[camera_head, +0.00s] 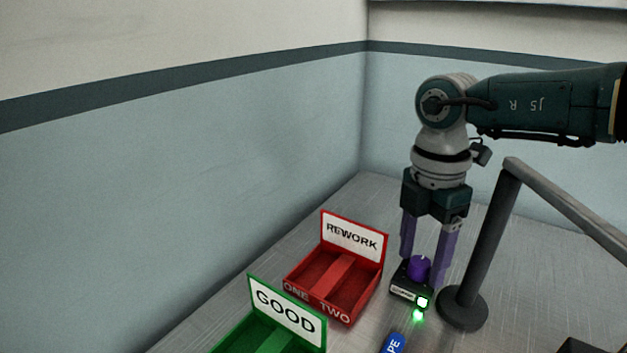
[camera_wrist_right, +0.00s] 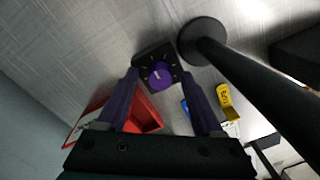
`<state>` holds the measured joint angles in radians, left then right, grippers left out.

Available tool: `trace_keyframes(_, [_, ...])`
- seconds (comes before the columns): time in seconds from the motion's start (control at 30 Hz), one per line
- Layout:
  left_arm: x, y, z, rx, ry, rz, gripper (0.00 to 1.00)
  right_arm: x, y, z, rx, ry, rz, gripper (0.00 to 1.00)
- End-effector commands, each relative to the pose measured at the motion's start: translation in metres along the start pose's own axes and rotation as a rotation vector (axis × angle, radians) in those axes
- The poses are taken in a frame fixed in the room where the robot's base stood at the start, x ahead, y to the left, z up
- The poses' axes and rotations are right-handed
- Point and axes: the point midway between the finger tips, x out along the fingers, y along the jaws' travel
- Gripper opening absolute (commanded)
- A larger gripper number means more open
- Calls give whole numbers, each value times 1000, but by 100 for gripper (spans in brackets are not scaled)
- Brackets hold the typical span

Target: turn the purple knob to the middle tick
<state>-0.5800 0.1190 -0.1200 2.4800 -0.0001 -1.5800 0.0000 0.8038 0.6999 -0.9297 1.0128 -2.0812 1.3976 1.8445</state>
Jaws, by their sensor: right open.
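The purple knob (camera_head: 419,267) sits on top of a small black module (camera_head: 403,284) with a white label and a lit green light. In the right wrist view the knob (camera_wrist_right: 159,74) shows from above with a pale pointer line and tick marks around it. Which tick the pointer meets is too small to tell. My right gripper (camera_head: 422,268) points down over the module, its purple fingers open on either side of the knob. In the right wrist view the fingers (camera_wrist_right: 164,82) appear apart from the knob. My left gripper is not in view.
A grey post on a round base (camera_head: 462,308) stands close to the right of the module, with a rail running right. A red REWORK bin (camera_head: 366,302) is to the left, a green GOOD bin (camera_head: 320,334) nearer. A blue object (camera_head: 393,344) lies in front; a yellow one (camera_wrist_right: 228,101) shows too.

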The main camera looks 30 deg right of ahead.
Motion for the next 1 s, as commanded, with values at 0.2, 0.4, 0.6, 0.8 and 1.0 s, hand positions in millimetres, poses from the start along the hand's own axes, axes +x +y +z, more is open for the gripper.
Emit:
trace_keyframes(0.2, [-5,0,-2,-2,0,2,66,-23,1,1,-1,0,5,68])
trace_keyframes(0.4, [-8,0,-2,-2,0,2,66,-64,1,0,0,0,6,68])
trace_keyframes(0.6, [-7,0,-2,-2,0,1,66,-92,1,0,0,0,3,68])
trace_keyframes(0.8, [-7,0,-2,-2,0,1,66,-100,0,0,0,1,0,68])
trace_keyframes(1.0, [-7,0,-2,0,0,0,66,-100,0,0,0,0,0,68])
